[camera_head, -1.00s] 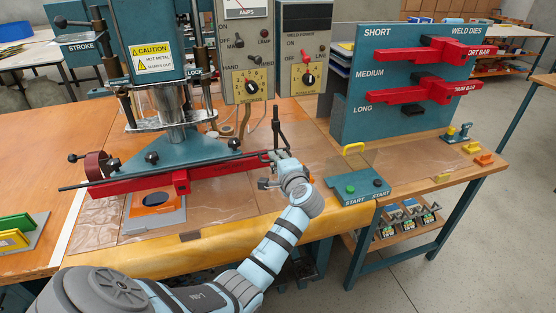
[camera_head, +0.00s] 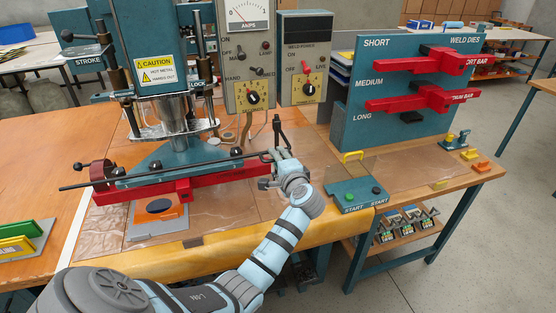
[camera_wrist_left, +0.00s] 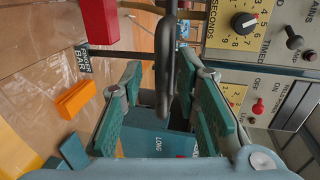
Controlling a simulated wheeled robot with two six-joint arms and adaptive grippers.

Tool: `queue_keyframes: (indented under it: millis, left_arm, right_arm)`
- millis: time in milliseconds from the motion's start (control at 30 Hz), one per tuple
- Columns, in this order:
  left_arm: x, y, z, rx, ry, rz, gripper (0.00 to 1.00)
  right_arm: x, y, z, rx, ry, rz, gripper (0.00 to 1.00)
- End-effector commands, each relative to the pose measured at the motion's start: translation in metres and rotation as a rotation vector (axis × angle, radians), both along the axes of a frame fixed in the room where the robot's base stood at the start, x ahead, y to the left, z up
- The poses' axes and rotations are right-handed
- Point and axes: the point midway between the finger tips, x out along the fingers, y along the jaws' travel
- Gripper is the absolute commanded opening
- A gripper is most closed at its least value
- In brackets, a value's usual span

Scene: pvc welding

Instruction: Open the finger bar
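The finger bar is a thin dark rod (camera_head: 120,178) running across the front of the teal press, just above the red die (camera_head: 150,192). A black upright handle (camera_head: 278,130) stands near its right end. It also shows in the left wrist view (camera_wrist_left: 166,60), beside a "FINGER BAR" label (camera_wrist_left: 85,60). My left gripper (camera_head: 277,160) is at this right end. In the left wrist view its two green-padded fingers (camera_wrist_left: 166,108) are apart, with the handle between them and a visible gap on both sides. My right gripper is not in view.
The control boxes (camera_head: 303,50) stand behind the handle. A teal start box (camera_head: 356,192) with a yellow guard sits right of my gripper. An orange sheet (camera_head: 172,212) lies in front of the press. The teal die rack (camera_head: 400,125) is at right.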

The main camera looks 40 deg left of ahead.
Motion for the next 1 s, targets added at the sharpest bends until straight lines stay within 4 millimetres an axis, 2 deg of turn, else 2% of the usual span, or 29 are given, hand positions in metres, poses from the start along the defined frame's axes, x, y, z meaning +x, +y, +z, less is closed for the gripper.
queue_keyframes:
  millis: [67,300,433,1000]
  left_arm:
    - [-0.002,-0.004,0.000,-0.001,0.000,-0.001,0.29]
    - [-0.030,-0.043,0.010,-0.006,-0.001,-0.001,0.29]
    - [-0.040,-0.057,0.014,-0.002,0.000,0.000,0.29]
    - [-0.041,-0.059,0.016,-0.008,-0.015,0.002,0.29]
  right_arm:
    - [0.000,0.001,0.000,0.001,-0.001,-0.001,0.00]
    - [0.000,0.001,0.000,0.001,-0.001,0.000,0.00]
    - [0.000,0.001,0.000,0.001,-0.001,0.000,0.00]
    - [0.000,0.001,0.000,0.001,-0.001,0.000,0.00]
